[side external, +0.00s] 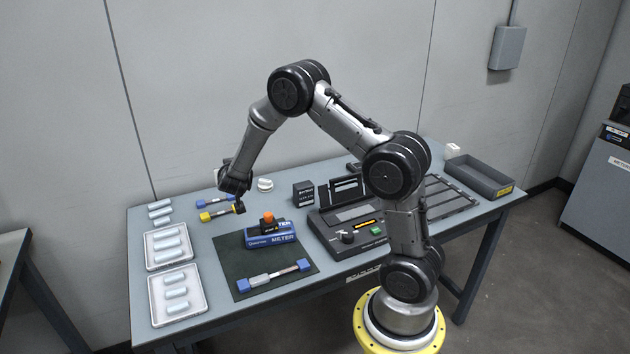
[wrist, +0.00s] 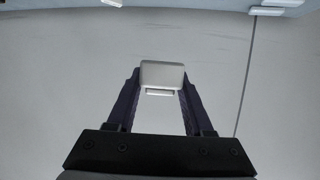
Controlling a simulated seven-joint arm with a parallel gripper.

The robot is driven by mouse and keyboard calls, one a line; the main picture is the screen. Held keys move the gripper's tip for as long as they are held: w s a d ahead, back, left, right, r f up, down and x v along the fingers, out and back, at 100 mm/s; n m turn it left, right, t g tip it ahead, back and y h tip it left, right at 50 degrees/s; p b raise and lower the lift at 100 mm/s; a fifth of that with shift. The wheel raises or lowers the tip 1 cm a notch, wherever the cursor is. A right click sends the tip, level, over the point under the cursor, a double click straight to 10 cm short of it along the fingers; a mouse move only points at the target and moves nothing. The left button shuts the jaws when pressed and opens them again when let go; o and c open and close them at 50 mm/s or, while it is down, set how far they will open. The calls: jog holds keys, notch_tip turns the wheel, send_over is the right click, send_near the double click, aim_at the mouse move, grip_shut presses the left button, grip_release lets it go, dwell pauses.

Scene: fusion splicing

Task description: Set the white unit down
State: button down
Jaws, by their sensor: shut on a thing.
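My gripper (wrist: 162,84) is shut on a white unit (wrist: 162,72), a small pale block held between the two dark fingertips in the wrist view. A lower lip shows on its near side. In the side view my gripper (side external: 232,180) is over the far left part of the table, above the blue and yellow tools. Similar white pieces (side external: 160,213) lie loose at the table's left end.
Two pale trays (side external: 149,264) (side external: 155,321) with white pieces stand at the left. A yellow-handled tool (side external: 216,213) and a blue one (side external: 211,201) lie below my gripper. A blue meter (side external: 270,238) sits on a dark mat (side external: 245,287). The wall is close behind.

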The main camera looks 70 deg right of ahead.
jog(key=s+d+m+g+h, duration=0.15)
jog(key=d+m+g, duration=0.3)
jog(key=d, duration=0.65)
jog(key=m+g, duration=0.7)
jog(key=g, duration=0.2)
send_over(315, 179)
notch_tip(315, 179, down, 7)
jog(key=shift+t, duration=0.25)
notch_tip(315, 179, down, 8)
jog(key=shift+r, duration=0.2)
jog(key=shift+f, duration=0.15)
